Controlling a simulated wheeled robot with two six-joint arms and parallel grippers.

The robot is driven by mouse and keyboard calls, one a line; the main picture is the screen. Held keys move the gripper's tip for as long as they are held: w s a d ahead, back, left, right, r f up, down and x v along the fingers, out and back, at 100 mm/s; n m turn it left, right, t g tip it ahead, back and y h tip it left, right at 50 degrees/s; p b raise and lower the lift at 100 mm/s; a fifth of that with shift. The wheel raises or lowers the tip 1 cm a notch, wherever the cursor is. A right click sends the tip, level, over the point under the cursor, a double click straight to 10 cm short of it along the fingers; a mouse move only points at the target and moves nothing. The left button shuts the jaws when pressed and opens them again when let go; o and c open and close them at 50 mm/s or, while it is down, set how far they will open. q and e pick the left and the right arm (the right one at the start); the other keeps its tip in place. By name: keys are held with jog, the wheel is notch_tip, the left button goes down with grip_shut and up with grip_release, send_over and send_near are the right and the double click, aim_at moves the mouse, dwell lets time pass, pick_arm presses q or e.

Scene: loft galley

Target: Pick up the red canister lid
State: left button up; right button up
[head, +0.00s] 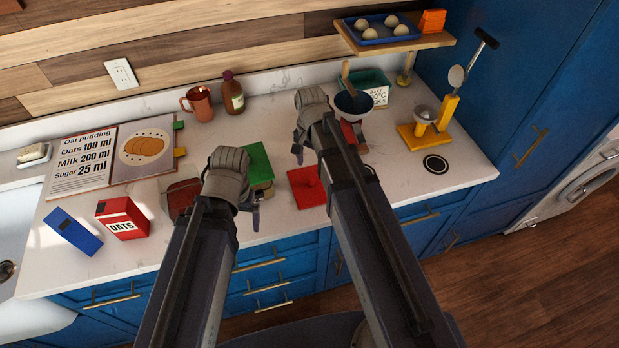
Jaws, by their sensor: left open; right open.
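The red canister lid (307,187) is a flat red square with a small raised knob, lying on the counter near its front edge. It is between my two grippers, nearer the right arm. My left gripper (232,186) is open above the counter, to the left of the lid, beside a green square lid (258,164). My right gripper (318,136) is open, above and behind the red lid, in front of the dark bowl. Neither gripper touches the red lid. My own arms partly hide the fingers and the counter beneath them.
An open recipe book (105,165), mug (198,103) and brown bottle (232,95) are behind. A bowl (352,108) and yellow scale (425,138) are right.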

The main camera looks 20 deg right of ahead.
aim_at(311, 177)
jog(key=shift+s+f+b, duration=0.1)
jog(key=shift+f+b, duration=1.3)
jog(key=shift+f, duration=0.05)
jog(key=shift+r, duration=0.1)
notch_tip(311, 177, down, 5)
jog(key=b, duration=0.5)
jog(key=shift+d, duration=0.1)
jog(key=shift+c, duration=0.4)
grip_shut()
